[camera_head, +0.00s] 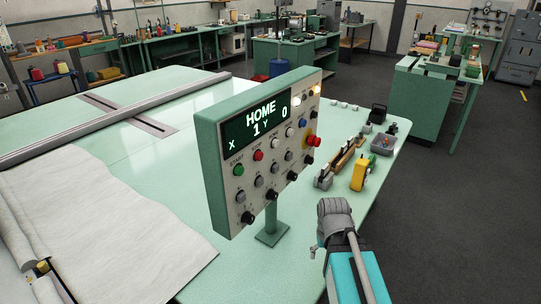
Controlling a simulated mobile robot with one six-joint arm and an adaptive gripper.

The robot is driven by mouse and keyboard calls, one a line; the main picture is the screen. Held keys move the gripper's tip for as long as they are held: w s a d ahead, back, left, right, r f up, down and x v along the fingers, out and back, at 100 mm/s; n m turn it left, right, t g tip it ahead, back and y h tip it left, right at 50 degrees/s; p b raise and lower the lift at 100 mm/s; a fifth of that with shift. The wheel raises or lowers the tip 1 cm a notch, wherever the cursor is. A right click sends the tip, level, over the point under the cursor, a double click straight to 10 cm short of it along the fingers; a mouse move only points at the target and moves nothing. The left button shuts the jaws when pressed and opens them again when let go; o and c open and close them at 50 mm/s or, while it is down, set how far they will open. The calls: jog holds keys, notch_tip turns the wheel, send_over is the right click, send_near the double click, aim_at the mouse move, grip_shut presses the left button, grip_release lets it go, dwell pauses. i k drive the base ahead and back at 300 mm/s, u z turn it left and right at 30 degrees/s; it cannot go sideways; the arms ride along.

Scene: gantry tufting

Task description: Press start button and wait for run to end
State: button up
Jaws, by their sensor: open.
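A green control panel (214,185) stands upright on a short post on the pale green table. Its display (258,121) reads HOME, X 1, Y 0. The green start button (239,170) is on the left of its face, under the label START. A red stop button (258,155) is to its right, and a larger red knob (314,141) on a yellow base is at the right side. My gripper (333,218) is at the lower right, in front of the table's edge and apart from the panel. It is open; its fingers are hard to make out.
White cloth (100,225) covers the near left of the table, with a gantry rail (110,118) behind it. A yellow tool (364,171), a wooden rack (341,162) and a grey tray (381,145) lie right of the panel. Dark floor (455,230) on the right is clear.

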aim_at(239, 170)
jog(key=u, duration=0.3)
jog(key=k, duration=0.9)
jog(key=z, duration=0.2)
